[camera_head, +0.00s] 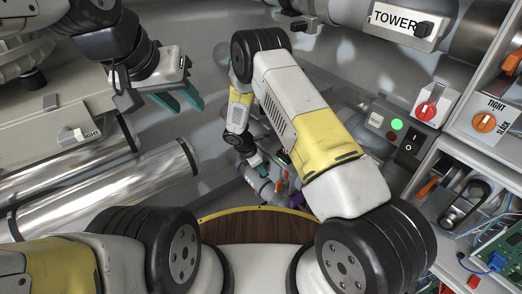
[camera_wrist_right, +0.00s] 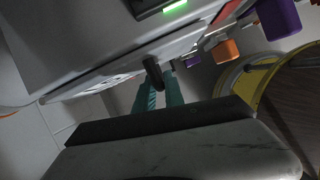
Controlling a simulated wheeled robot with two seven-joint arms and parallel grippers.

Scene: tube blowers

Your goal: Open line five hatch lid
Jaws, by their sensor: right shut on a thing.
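In the right wrist view, my right gripper (camera_wrist_right: 160,92) has its teal fingers close together around a small black handle (camera_wrist_right: 152,70). The handle sits by the edge of a grey panel (camera_wrist_right: 75,45), which fills the upper left. I cannot tell for sure that this is the line five hatch lid; no number is readable. In the head view, my right gripper (camera_head: 259,163) is low in the middle, partly hidden, beside small grey and coloured parts. My left gripper (camera_head: 180,99) is open and empty at the upper left, its teal fingers apart.
A green light (camera_wrist_right: 175,5) glows on the panel. An orange block (camera_wrist_right: 226,50) and a purple block (camera_wrist_right: 279,19) are to its right. In the head view, shiny metal tubes (camera_head: 105,185) lie at left. A switch box (camera_head: 397,135) and a TIGHT/SLACK knob panel (camera_head: 485,122) stand at right.

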